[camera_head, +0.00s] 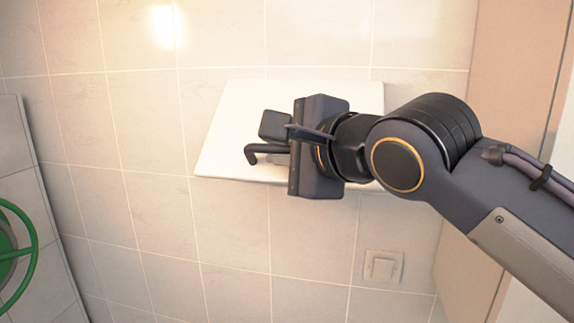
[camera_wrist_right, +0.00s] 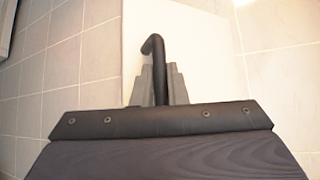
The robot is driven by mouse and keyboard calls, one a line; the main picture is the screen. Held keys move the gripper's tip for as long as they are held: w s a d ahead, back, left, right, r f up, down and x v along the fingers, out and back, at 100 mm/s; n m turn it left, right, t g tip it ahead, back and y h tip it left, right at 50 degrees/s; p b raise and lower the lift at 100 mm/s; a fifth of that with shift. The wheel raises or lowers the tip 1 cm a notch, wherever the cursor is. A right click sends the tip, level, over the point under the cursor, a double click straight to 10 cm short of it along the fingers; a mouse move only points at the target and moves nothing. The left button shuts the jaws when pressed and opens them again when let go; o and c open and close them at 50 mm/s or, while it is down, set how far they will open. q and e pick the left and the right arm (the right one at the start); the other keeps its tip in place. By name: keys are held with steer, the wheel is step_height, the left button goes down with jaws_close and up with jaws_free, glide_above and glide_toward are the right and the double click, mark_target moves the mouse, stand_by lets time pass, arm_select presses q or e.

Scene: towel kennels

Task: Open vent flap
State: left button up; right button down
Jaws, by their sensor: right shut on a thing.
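The vent flap (camera_head: 220,125) is a white panel on the tiled wall in the middle of the head view. It also fills the middle of the right wrist view (camera_wrist_right: 205,55). A dark bent handle (camera_head: 262,150) stands out at the flap; in the wrist view the handle (camera_wrist_right: 154,50) rises between my fingers. My right gripper (camera_head: 285,140) is at the flap, with its fingers (camera_wrist_right: 160,85) shut on the handle. The gripper body hides part of the flap. My left gripper is not in view.
A green wheel (camera_head: 30,260) shows at the left edge of the head view. A small square wall switch (camera_head: 382,267) sits below the flap to the right. A beige vertical panel (camera_head: 510,70) stands at the right. The wall left of the flap is bare tile.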

step_height(320, 180, up, 12)
steer(key=s+m+g+p, duration=0.1)
steer(key=m+g+p, duration=0.2)
steer(key=g+p, duration=0.1)
steer(key=shift+s+h+p, duration=0.15)
steer(key=shift+h+p, duration=0.25)
steer(key=shift+p, duration=0.45)
steer(key=c, duration=1.8)
jaws_free()
steer(key=shift+c, duration=0.2)
steer(key=o, duration=0.4)
steer(key=shift+w, duration=0.2)
steer(key=shift+s, duration=0.1)
steer(key=shift+s, duration=0.1)
